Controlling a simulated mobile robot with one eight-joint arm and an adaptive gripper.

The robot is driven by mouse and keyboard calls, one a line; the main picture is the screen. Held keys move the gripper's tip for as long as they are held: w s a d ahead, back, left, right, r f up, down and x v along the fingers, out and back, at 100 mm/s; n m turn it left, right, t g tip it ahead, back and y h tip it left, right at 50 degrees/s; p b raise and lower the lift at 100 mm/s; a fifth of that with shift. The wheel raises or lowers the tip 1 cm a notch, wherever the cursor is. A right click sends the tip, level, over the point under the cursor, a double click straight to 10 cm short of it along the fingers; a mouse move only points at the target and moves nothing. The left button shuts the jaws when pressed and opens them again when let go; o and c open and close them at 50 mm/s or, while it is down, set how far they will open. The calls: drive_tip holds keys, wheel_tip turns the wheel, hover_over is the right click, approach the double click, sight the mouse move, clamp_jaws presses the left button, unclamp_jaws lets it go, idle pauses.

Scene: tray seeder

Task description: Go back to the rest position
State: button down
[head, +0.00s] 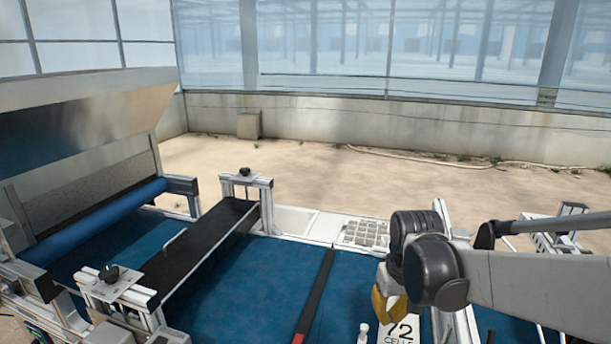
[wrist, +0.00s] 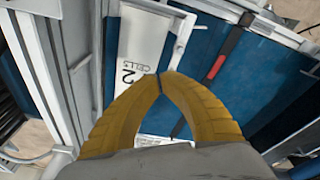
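My gripper (wrist: 162,76) has two yellow fingers whose tips meet in the wrist view, with nothing visible between the tips. In the head view the yellow of my gripper (head: 383,306) shows at the lower right, partly hidden by my dark wrist joint. It is over the seeder, beside a white plate marked "72 CELLS" (head: 399,329). The same plate (wrist: 137,42) lies beyond the fingertips in the wrist view. A small pale handle (wrist: 182,38) stands by the plate; I cannot tell whether the fingertips touch it.
The blue belt (head: 225,285) runs across the seeder. A black bar with a red end (head: 316,295) crosses it. A dark crosspiece on posts (head: 200,245) and a blue roller (head: 95,222) stand to the left. The floor behind (head: 300,170) is mostly clear.

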drive_tip(key=s+r+m+t+b, duration=0.1)
drive_tip(key=s+t, duration=0.4)
drive_tip(key=s, duration=1)
drive_tip(key=shift+r+m+b, duration=0.4)
drive_tip(key=shift+r+b, duration=0.1)
drive_tip(key=shift+b, duration=0.75)
